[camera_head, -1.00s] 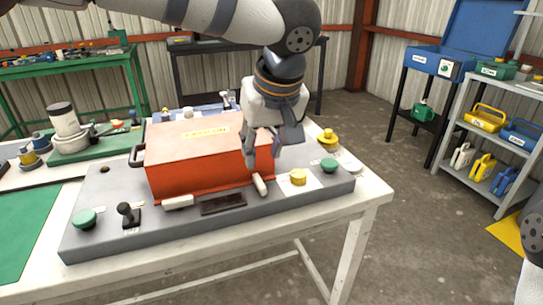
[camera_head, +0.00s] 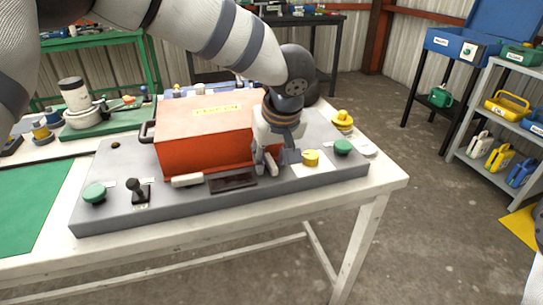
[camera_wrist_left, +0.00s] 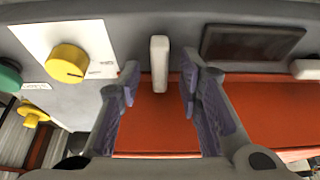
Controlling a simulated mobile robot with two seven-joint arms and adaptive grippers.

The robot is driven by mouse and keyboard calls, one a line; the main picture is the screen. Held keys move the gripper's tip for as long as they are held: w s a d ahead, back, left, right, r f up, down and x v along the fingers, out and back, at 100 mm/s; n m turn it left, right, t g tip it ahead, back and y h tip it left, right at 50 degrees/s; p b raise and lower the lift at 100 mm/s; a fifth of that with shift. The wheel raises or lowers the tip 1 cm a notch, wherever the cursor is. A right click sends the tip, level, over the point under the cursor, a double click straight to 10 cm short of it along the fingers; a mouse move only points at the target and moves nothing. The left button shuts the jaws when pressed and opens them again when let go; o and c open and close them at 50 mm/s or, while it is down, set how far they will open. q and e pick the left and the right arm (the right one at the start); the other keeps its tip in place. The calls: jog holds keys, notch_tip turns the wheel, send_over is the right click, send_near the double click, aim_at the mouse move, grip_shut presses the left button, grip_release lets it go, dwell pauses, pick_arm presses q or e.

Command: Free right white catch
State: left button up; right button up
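The right white catch (camera_wrist_left: 159,62) is a short white bar at the front of the orange-red box (camera_head: 205,135). It points outward from the box, partly hidden by the gripper in the head view (camera_head: 271,165). My left gripper (camera_wrist_left: 160,84) is open. Its two fingers are on either side of the catch, with gaps visible in the wrist view. The left white catch (camera_head: 187,180) lies lengthwise along the box's front bottom edge and partly shows in the wrist view (camera_wrist_left: 305,69). My right gripper is not in view.
A dark plate (camera_head: 232,183) lies between the catches. A yellow knob (camera_head: 311,158) and green button (camera_head: 343,147) are right of the gripper. Another green button (camera_head: 94,193) and a black lever (camera_head: 139,190) are at the left of the grey base (camera_head: 160,213).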

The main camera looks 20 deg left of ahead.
pick_arm(q)
grip_shut()
